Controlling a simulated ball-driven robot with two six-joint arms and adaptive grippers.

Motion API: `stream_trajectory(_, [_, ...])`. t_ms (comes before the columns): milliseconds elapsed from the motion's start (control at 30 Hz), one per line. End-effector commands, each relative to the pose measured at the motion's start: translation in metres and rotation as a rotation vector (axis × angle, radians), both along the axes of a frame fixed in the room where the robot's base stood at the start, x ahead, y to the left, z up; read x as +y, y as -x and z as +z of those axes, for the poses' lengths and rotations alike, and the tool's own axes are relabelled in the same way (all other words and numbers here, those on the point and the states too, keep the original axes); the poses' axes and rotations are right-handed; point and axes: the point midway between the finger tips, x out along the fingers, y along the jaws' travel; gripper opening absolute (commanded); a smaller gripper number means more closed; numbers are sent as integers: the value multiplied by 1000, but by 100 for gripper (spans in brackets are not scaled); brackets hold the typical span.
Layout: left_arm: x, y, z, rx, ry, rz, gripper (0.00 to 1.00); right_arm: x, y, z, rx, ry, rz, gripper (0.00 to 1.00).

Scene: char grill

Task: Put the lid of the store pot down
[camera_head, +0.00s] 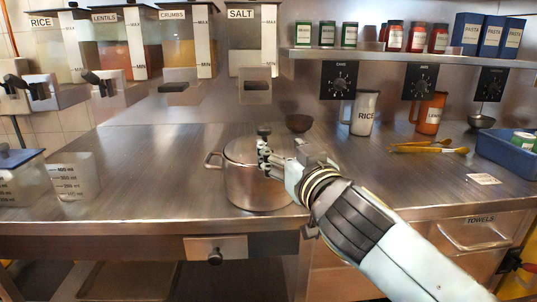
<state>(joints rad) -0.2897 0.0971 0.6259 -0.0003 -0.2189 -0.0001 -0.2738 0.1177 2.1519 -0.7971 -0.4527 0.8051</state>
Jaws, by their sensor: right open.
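The store pot (255,189) is a steel pot with a side handle at its left, upright on the steel counter near the front edge. Its lid (240,150) shows at the pot's top, with a dark knob (264,131) above it. The lid looks seated on the rim, but my gripper hides its right part. My right gripper (268,152) is open, over the right side of the lid and close to the knob. I cannot tell whether it touches the knob. My left gripper is not in view.
A dark bowl (299,123) stands behind the pot. A rice jug (364,113), an orange jug (430,114), yellow-handled tongs (428,148) and a blue crate (500,150) are to the right. A measuring jug (75,177) is at left.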

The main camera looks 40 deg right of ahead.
Motion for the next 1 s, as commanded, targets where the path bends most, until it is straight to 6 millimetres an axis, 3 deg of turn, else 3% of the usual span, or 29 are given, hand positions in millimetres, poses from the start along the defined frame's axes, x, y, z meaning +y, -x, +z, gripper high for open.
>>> stream_trajectory(267, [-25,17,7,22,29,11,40,-12,-42,3,0,2,-1,58])
stream_trajectory(467, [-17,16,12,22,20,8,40,-17,-58,3,0,2,-1,58])
stream_trajectory(700, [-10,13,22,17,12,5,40,-26,-93,3,-1,1,0,58])
stream_trajectory(1000, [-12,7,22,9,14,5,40,-29,-100,1,0,1,0,58])
